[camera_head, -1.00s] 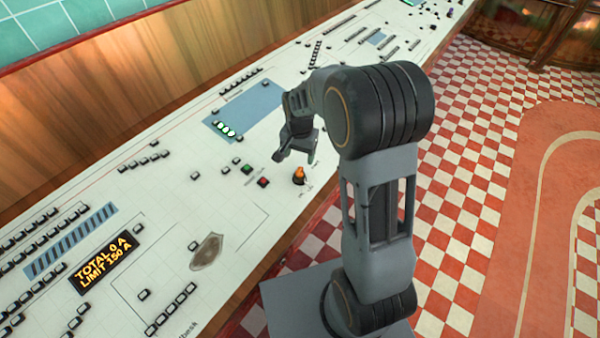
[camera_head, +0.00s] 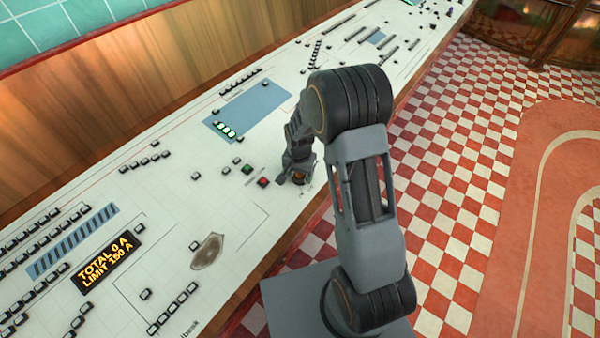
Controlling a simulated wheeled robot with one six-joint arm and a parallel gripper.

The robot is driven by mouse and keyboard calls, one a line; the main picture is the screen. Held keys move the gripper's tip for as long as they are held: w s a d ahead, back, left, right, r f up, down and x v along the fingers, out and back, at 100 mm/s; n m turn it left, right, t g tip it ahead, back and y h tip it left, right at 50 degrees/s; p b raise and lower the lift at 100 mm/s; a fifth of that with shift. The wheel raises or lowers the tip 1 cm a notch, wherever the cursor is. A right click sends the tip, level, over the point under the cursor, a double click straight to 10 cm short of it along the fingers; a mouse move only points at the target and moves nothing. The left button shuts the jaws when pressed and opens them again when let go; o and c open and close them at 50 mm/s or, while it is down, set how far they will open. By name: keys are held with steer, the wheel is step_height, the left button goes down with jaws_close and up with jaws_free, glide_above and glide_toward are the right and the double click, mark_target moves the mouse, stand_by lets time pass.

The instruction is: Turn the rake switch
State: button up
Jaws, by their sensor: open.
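The rake switch, a small orange knob (camera_head: 299,177) on a dark round base, sits near the front edge of the white control panel (camera_head: 235,190). My gripper (camera_head: 293,178) is down at the panel, right at the knob, with its fingers close around or beside it. The gripper covers most of the knob, and only a bit of orange shows. The gripper is open. I cannot tell whether the fingers touch the knob.
A red button (camera_head: 263,182) and a green button (camera_head: 247,169) lie just left of my gripper. An amber display (camera_head: 106,262) reads "TOTAL 0 A, LIMIT 150 A". Several black switches cover the panel. A wooden wall (camera_head: 150,95) stands behind it.

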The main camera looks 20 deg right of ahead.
steer(key=shift+d, duration=0.1)
steer(key=c, duration=0.9)
steer(key=shift+m, duration=0.5)
steer(key=shift+m+b, duration=1)
steer(key=shift+m, duration=0.8)
steer(key=shift+m+b, duration=0.55)
steer(key=shift+m, duration=1.05)
steer(key=shift+w+r+m, duration=0.1)
steer(key=shift+r+m, duration=0.05)
steer(key=shift+m, duration=0.55)
steer(key=o, duration=0.9)
